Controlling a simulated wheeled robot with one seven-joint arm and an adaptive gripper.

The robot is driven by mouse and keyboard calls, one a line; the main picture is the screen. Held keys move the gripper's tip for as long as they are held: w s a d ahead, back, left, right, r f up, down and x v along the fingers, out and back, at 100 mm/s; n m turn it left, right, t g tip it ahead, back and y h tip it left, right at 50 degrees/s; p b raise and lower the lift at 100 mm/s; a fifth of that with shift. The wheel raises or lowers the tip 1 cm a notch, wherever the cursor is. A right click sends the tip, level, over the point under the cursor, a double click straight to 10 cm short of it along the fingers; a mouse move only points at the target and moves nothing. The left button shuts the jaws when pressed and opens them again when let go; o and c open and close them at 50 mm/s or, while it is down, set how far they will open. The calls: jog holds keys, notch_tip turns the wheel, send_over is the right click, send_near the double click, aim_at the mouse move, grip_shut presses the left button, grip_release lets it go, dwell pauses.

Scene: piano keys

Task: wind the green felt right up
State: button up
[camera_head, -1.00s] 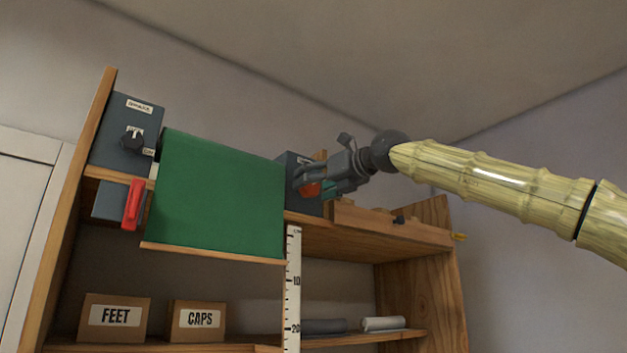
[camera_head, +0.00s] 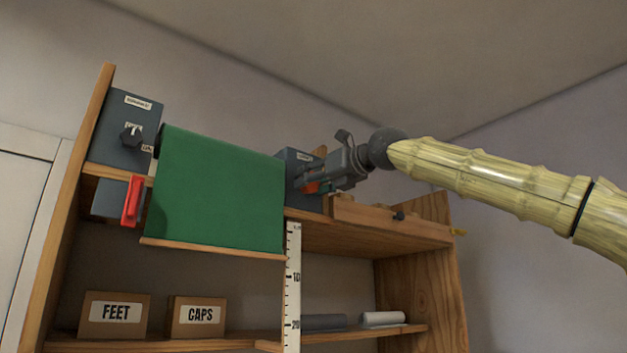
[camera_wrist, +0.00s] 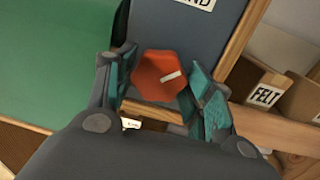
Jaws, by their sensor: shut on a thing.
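The green felt (camera_head: 218,190) hangs as a flat sheet from a roller at the top of the shelf unit. A wooden bar (camera_head: 213,248) runs along its lower edge, beside the ruler (camera_head: 292,285) and a little above its 10 mark. The felt also fills the left of the wrist view (camera_wrist: 55,60). My gripper (camera_head: 311,183) is at the blue-grey box right of the felt, shut on an orange-red knob (camera_wrist: 160,77). In the wrist view the knob, with a white pointer line, sits between the teal finger pads. The box label ends in "ND"; its start is cut off.
A left box (camera_head: 124,130) carries a black knob, with a red lever (camera_head: 132,201) below it. FEET (camera_head: 115,318) and CAPS (camera_head: 196,317) cartons stand on the lower shelf. A FELT carton (camera_wrist: 262,92) shows in the wrist view. A wooden rail (camera_head: 390,221) lies below my wrist.

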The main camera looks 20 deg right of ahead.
jog(key=shift+r+n+h+p, duration=0.1)
jog(key=shift+n+h+p, duration=0.3)
jog(key=shift+n+p, duration=4.15)
jog(key=shift+g, duration=0.3)
jog(key=o, duration=1)
jog(key=v, duration=1.2)
jog(key=shift+d, duration=0.1)
